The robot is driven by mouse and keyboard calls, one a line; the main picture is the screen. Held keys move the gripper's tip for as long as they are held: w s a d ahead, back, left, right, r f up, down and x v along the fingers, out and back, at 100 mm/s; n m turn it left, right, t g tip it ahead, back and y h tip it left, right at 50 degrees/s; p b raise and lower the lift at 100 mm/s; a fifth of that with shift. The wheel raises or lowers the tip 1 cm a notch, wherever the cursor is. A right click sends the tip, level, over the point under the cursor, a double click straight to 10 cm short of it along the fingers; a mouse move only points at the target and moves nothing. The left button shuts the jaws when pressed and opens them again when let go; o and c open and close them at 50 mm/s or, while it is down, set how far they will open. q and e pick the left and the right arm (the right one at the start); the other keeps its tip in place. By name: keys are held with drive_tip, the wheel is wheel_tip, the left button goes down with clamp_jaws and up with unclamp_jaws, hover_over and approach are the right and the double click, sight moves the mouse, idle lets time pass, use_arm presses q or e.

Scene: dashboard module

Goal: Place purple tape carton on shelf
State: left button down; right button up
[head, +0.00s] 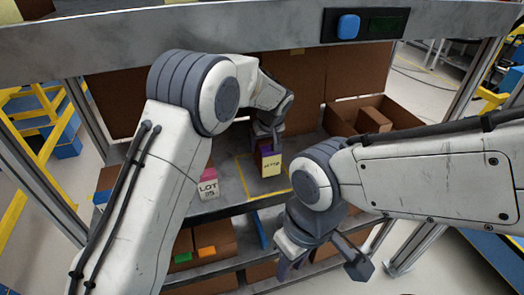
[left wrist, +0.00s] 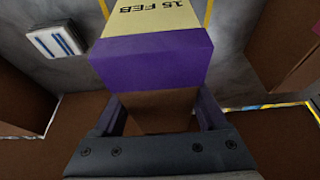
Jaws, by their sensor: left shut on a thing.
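The purple tape carton (head: 271,166) is in the head view at the upper grey shelf (head: 232,176), over the area marked by yellow lines. In the left wrist view it is a brown carton with a purple band (left wrist: 155,62) and a cream label reading "15 FEB". My left gripper (head: 268,134) is shut on it from above; its fingers show on both sides of the carton in the left wrist view (left wrist: 160,118). Whether the carton's base touches the shelf I cannot tell. My right gripper (head: 325,268) is open and empty in front of the shelves.
A pink-topped carton (head: 208,188) labelled "LOT" stands on the shelf left of the held carton. An open brown box (head: 398,112) is at the back right. Brown cartons with green and orange labels (head: 205,252) sit on the lower level. A metal beam (head: 240,35) crosses above.

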use_arm(q)
drive_tip(key=shift+w+a+f, duration=0.1)
drive_tip(key=shift+w+a, duration=0.1)
drive_tip(key=shift+w, duration=0.05)
wheel_tip(320, 180, down, 3)
drive_tip(key=shift+p, duration=0.85)
drive_tip(key=shift+f, duration=0.55)
drive_tip(key=shift+f, duration=0.1)
drive_tip(key=shift+f, duration=0.15)
unclamp_jaws()
